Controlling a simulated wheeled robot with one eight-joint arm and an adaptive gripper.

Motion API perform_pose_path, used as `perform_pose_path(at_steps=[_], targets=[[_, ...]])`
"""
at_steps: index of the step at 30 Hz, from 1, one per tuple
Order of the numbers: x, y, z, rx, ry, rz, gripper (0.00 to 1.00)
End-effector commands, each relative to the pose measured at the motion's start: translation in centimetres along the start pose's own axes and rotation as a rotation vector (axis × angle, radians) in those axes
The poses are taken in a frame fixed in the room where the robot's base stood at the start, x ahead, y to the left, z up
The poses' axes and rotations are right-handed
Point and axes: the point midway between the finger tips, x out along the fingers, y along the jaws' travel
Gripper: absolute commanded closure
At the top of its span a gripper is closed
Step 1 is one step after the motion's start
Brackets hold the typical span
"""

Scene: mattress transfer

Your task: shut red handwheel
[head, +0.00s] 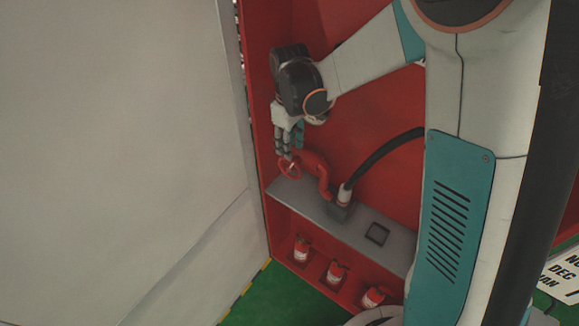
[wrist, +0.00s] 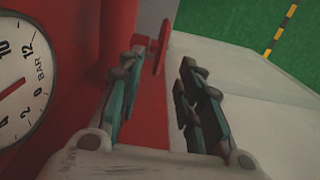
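The red handwheel (head: 290,169) sits on the left end of a red valve body (head: 315,163) above a grey shelf in the head view. In the wrist view the handwheel (wrist: 163,46) shows nearly edge-on as a thin red disc. My gripper (head: 288,148) points down just above the handwheel, its fingertips close to the rim. In the wrist view my gripper (wrist: 163,62) is open with a wide gap between its fingers. The handwheel shows in the gap near the left finger's tip; I cannot tell whether they touch.
A pressure gauge (wrist: 14,82) is at the left in the wrist view. A black hose (head: 378,155) runs to a fitting on the grey shelf (head: 290,188). Several red extinguishers (head: 302,250) stand below. A pale panel (head: 110,120) fills the left side; the floor is green.

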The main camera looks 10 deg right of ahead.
Motion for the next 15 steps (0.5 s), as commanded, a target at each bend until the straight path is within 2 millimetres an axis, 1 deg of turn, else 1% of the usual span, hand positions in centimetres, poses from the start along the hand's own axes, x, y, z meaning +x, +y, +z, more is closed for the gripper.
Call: perform_pose_path(at_steps=[1, 9, 15], targets=[[1.2, 0.0, -0.1, 0.0, 0.0, 0.0, 0.67], [6.5, 0.0, -0.1, 0.0, 0.0, 0.0, 0.67], [9.4, 0.0, 0.0, 0.0, 0.0, 0.0, 0.67]])
